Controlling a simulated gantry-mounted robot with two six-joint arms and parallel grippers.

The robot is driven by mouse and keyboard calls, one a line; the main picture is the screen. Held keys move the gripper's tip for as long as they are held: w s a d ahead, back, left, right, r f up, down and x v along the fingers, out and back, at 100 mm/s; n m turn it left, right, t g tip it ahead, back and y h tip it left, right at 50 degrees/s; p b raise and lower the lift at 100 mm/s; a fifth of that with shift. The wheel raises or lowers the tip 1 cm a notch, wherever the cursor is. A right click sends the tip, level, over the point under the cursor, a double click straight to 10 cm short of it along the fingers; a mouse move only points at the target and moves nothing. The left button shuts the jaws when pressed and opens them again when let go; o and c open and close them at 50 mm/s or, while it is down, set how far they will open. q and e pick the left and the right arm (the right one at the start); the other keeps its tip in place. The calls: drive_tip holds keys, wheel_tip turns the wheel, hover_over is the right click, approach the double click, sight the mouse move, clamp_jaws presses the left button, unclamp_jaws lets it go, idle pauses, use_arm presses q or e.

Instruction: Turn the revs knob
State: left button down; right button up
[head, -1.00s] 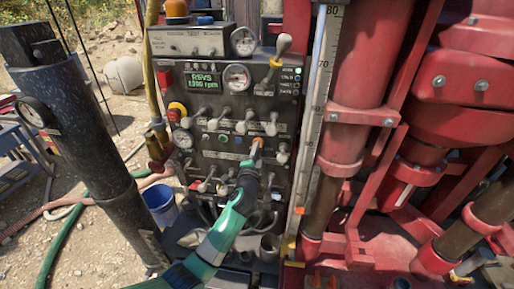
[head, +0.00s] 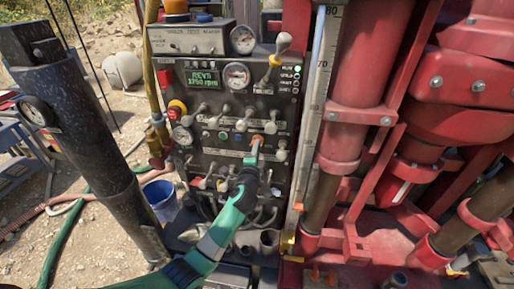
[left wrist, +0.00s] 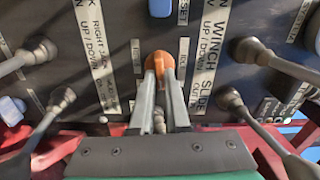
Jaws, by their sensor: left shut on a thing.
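The revs knob is a small orange knob (left wrist: 159,63) on the dark control panel (head: 210,160), in the lower middle of the panel. In the left wrist view it sits between the tips of my left gripper (left wrist: 161,84), which is shut on it. In the head view my left gripper (head: 253,155) reaches up to the orange knob (head: 257,139) from below, on a green arm. The green display (head: 202,84) at the panel's upper left reads REVS and about 1250 rpm. My right gripper is not in view.
Several levers, such as one (left wrist: 236,100) right of the gripper and one (left wrist: 58,100) left of it, stand out close by. A tall lever (head: 275,60) rises at the panel's upper right. Red machinery (head: 365,100) fills the right. A blue bucket (head: 161,201) stands lower left.

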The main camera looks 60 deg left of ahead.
use_arm(q)
drive_tip(key=c, duration=0.9)
unclamp_jaws()
drive_tip(key=v, duration=1.1)
drive_tip(key=shift+s+d, duration=0.25)
